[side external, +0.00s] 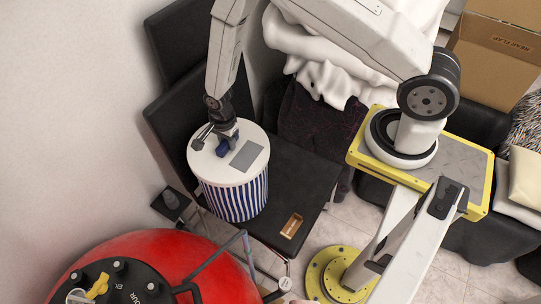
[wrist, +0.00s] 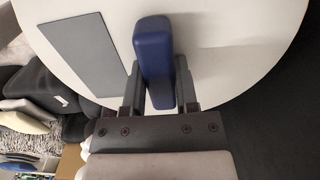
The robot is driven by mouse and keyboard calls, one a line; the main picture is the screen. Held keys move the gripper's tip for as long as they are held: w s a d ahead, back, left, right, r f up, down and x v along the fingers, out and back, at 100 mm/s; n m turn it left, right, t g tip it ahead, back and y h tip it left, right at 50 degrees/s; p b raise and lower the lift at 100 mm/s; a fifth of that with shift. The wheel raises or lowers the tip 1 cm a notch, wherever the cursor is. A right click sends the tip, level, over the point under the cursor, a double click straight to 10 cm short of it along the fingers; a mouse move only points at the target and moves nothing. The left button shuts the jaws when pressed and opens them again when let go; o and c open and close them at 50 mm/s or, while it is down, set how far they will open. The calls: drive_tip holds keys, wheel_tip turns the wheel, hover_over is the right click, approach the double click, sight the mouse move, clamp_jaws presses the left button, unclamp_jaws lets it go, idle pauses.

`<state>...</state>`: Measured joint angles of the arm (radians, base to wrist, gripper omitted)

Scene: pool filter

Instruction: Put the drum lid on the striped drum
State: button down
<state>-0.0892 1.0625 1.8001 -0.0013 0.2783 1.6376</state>
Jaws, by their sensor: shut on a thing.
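The striped drum (side external: 236,200) has blue and white vertical stripes and stands upright on the black chair seat. The drum lid (side external: 215,172) is a white disc with a grey rectangle and a blue handle (side external: 228,146). In the side view it lies over the drum's top; I cannot tell whether it is fully seated. My gripper (side external: 225,138) is above the lid and shut on the blue handle. The wrist view shows the handle (wrist: 157,62) between both fingers (wrist: 158,95) and the lid (wrist: 225,45) close beneath. The drum's rim is hidden under the lid.
The black chair seat (side external: 300,165) has free room right of the drum, with a small brown box (side external: 291,226) near its front edge. A red tank (side external: 190,265) stands in front. A white wall is at left, and a chair back (side external: 180,85) is behind.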

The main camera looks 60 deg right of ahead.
drive_tip(key=shift+f, duration=1)
idle(1.3)
drive_tip(key=shift+c, duration=1.5)
unclamp_jaws()
drive_tip(key=shift+r, duration=0.2)
drive_tip(key=shift+r, duration=3.75)
